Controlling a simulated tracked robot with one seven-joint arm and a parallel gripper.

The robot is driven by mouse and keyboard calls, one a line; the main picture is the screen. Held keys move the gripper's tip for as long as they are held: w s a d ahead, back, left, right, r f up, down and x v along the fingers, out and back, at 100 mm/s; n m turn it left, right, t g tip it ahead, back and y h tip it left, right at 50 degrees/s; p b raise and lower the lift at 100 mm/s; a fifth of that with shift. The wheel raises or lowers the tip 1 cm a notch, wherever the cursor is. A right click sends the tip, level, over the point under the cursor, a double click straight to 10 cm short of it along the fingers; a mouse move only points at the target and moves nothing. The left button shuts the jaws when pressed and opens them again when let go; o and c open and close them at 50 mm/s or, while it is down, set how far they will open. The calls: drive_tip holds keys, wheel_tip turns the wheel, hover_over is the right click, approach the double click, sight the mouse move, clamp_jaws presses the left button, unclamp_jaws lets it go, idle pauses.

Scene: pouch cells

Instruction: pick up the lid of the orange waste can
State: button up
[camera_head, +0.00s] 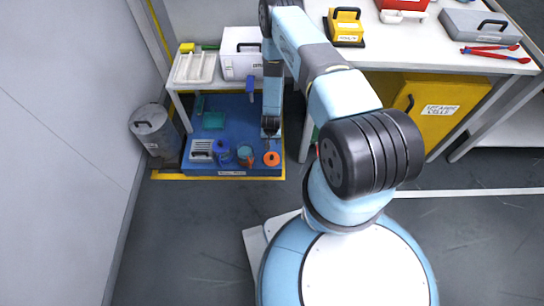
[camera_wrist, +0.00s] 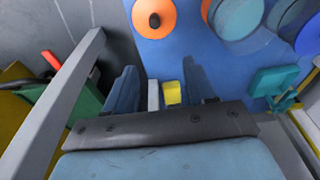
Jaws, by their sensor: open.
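The orange waste can's lid, a round orange top with a dark knob in its middle (camera_head: 271,158), shows at the front right of the blue mat (camera_head: 262,172). It also shows at the top of the wrist view (camera_wrist: 154,18). The can's body is mostly hidden from above. My gripper (camera_head: 270,126) points down behind the orange lid in the head view, apart from it. In the wrist view my gripper (camera_wrist: 163,75) has its two dark fingers spread, with the lid beyond their tips. Nothing is clearly held; a small yellow piece (camera_wrist: 172,92) shows between the fingers.
Blue (camera_head: 222,147) and teal (camera_head: 244,153) round containers stand left of the orange lid. A grey slatted box (camera_head: 202,150) and green tray (camera_head: 213,120) are on the mat. A white shelf table (camera_head: 180,82) stands behind; a grey bin (camera_head: 153,130) is left.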

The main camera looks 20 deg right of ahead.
wheel_tip(320, 180, down, 3)
drive_tip(key=s, duration=0.2)
hover_over(272, 156)
drive_tip(key=s, duration=0.1)
wheel_tip(272, 156, down, 7)
drive_tip(key=shift+a, duration=0.15)
drive_tip(key=shift+w+f, duration=0.25)
drive_tip(key=shift+f, duration=1.35)
drive_tip(key=shift+w+f, duration=0.2)
drive_tip(key=shift+f, duration=1.4)
clamp_jaws()
